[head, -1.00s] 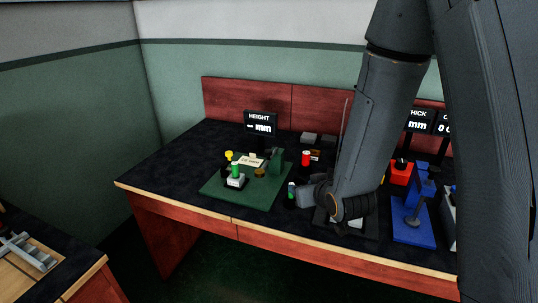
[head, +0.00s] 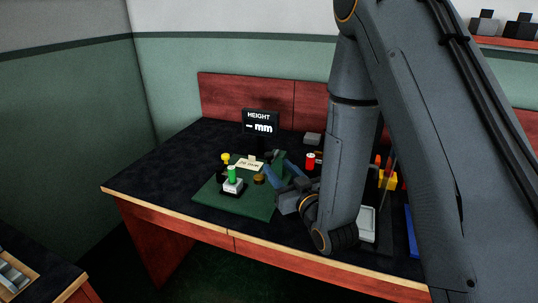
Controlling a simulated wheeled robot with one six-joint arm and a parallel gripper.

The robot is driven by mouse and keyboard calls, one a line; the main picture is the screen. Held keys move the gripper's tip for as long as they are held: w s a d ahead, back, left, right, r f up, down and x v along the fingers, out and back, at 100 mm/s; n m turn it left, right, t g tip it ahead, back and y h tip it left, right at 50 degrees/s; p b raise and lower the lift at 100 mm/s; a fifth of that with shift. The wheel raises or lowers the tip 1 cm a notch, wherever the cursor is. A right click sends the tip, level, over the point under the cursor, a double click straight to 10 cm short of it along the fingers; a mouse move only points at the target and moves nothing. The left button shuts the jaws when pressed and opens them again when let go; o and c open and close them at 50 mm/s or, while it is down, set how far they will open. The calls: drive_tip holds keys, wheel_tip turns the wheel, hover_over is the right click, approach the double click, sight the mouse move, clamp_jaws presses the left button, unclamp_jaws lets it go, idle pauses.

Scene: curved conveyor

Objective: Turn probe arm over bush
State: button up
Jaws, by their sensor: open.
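The height station is a green plate (head: 215,197) on the dark bench. A small brass-coloured bush (head: 259,179) stands on it. To its left is a pale block with a green knob (head: 232,173), and a yellow knob (head: 225,158) is behind. A dark part (head: 268,154) shows at the plate's back; I cannot tell whether it is the probe arm. My gripper (head: 279,171) is open, low over the plate's right side, just right of the bush. Its fingers point left and hide part of the station. I see no contact with the bush.
The height display (head: 261,121) reads "– mm" at the back. A red cylinder (head: 310,161) and a grey block (head: 312,138) stand behind my gripper. A pale tray (head: 367,223) and a yellow part (head: 388,180) lie to the right. The bench's left side is clear.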

sight(271, 159)
drive_tip(key=p+x, duration=0.1)
drive_tip(key=x, duration=0.6)
drive_tip(key=shift+w+a, duration=0.2)
drive_tip(key=shift+w, duration=0.05)
clamp_jaws()
